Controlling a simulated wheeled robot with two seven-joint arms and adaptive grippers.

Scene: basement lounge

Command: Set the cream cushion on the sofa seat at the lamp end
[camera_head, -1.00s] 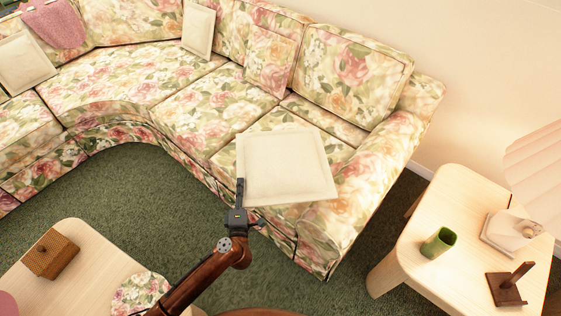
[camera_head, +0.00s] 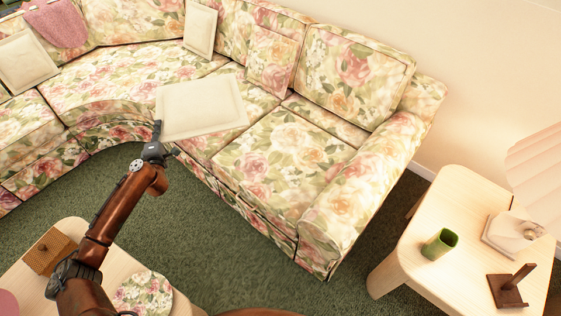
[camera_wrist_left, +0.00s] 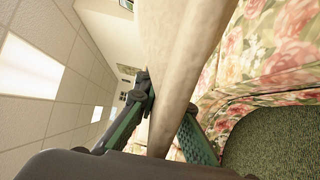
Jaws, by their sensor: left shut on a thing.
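The cream cushion (camera_head: 203,108) is a flat, pale square in the head view, held over the front of the sofa (camera_head: 290,145) left of the lamp-end seat. My left gripper (camera_head: 156,136) is shut on its near left corner. In the left wrist view the cushion (camera_wrist_left: 180,75) stands between the two fingers (camera_wrist_left: 168,122). The floral seat at the lamp end (camera_head: 275,155) is bare. The lamp (camera_head: 535,165), with a pleated pink shade, stands on the side table at the right. My right gripper is not in view.
The side table (camera_head: 420,265) holds a green cup (camera_head: 440,243) and a brown wooden stand (camera_head: 510,287). Other cream cushions (camera_head: 200,30) and a floral cushion (camera_head: 270,58) lean on the sofa back. A coffee table (camera_head: 75,240) with a woven box (camera_head: 48,252) stands at lower left.

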